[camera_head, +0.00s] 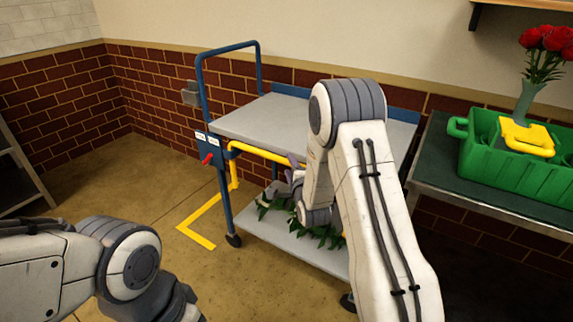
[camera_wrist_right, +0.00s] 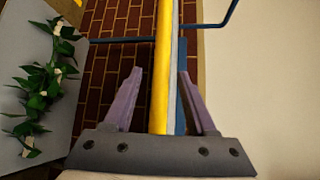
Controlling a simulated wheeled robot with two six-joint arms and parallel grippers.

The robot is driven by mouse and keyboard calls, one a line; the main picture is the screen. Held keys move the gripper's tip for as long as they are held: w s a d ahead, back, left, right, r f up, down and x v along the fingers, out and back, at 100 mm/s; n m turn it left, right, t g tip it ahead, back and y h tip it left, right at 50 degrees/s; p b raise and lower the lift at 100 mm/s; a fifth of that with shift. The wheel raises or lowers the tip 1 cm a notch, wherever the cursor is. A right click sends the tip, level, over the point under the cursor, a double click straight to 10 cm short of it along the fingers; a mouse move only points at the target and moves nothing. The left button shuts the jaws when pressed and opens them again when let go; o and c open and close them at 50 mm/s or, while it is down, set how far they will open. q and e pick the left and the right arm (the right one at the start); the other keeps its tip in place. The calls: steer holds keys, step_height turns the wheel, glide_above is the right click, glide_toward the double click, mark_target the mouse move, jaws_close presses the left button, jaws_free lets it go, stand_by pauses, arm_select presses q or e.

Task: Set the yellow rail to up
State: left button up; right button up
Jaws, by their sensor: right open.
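The yellow rail (camera_head: 262,152) runs along the near side of the blue-framed cart, just below the edge of its grey upper deck (camera_head: 265,118). Its right part is hidden behind my right arm. My right gripper (camera_head: 294,165) is at the rail, mostly hidden by my own arm in the head view. In the right wrist view, its two purple fingers stand open on either side of the yellow rail (camera_wrist_right: 163,70). I cannot tell whether they touch it. A red lever (camera_head: 208,159) sits on the blue post left of the rail. My left gripper is out of view.
A green garland (camera_head: 325,236) lies on the cart's lower deck (camera_head: 262,225). A green crate (camera_head: 480,170) with red flowers (camera_head: 548,40) and a yellow item (camera_head: 527,138) stands on a table at right. Yellow tape (camera_head: 198,236) marks the floor left of the cart.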

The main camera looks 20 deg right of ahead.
mark_target(288, 165)
steer(key=shift+w+d+f, duration=0.1)
steer(key=shift+w, duration=0.75)
steer(key=shift+w+d+f, duration=0.1)
steer(key=shift+w, duration=0.7)
jaws_close()
